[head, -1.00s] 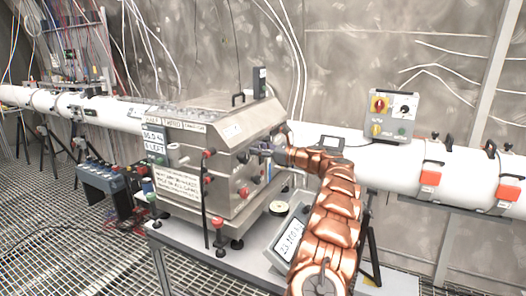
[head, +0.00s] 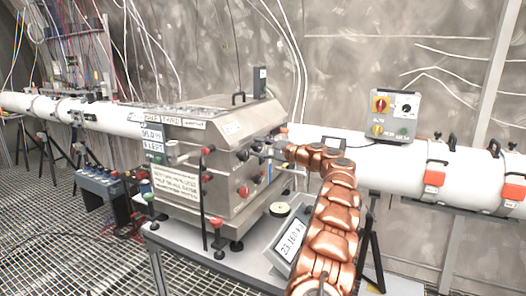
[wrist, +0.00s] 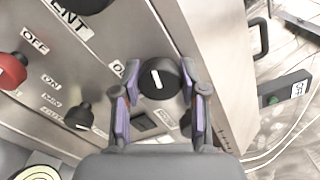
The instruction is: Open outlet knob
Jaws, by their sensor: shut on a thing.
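A round black knob (wrist: 157,79) with a white pointer line sits on the steel panel in the wrist view. Its line is a little tilted from upright in the picture. My gripper (wrist: 160,86) has its two purple-padded fingers on either side of the knob and is shut on it. A label beside the knob is mostly hidden by the left finger; only an "O" shows. In the head view my gripper (head: 258,152) is at the right-hand face of the steel box (head: 215,180), and the knob there is hidden behind it.
A red knob (wrist: 10,70) by an "OFF" label and a smaller black knob (wrist: 79,115) are left on the panel. A display (head: 290,240) stands below my arm. A grey switch box (head: 393,115) sits on the white pipe (head: 455,170).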

